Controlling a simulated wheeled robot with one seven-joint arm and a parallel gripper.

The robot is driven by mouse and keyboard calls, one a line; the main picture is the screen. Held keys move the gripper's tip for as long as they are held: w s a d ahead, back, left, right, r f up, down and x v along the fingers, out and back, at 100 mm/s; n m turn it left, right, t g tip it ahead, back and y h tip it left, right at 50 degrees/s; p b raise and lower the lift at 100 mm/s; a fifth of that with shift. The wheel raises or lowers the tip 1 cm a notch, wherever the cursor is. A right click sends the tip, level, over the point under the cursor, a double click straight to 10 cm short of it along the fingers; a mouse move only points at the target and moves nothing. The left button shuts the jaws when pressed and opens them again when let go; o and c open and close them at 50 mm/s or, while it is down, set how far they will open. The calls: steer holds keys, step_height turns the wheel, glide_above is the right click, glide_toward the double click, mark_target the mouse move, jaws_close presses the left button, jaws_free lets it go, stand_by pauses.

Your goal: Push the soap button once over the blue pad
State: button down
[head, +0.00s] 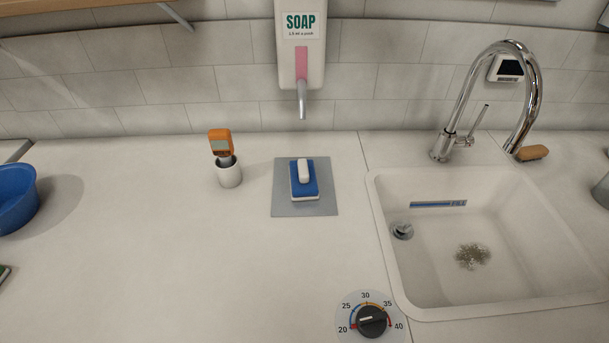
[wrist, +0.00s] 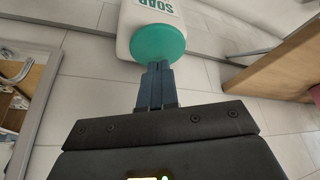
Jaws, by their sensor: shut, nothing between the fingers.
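The white soap dispenser (head: 300,58) hangs on the tiled wall, with a SOAP label, a pink window and a metal spout (head: 302,100) pointing down. Its lower body shows in the head view; the button is out of that frame. In the wrist view the round green button (wrist: 158,42) sits on the dispenser (wrist: 127,22). My gripper (wrist: 157,66) is shut and empty, its fingertips at the edge of the button; I cannot tell whether they touch. The blue pad (head: 313,184) lies below the spout on a grey plate (head: 282,205), with a small white rounded piece (head: 302,171) on it.
A sink (head: 420,270) with a chrome tap (head: 530,95) is at right, a dial (head: 371,320) in front, a blue bowl (head: 15,195) at far left. The left counter is mostly clear.

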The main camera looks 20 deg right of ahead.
steer(key=shift+f, duration=0.2)
steer(key=shift+f+b, duration=0.45)
steer(key=shift+f, duration=0.85)
steer(key=shift+r+p, duration=1)
steer(key=shift+r, duration=0.45)
step_height(320, 180, up, 6)
stand_by(0.5)
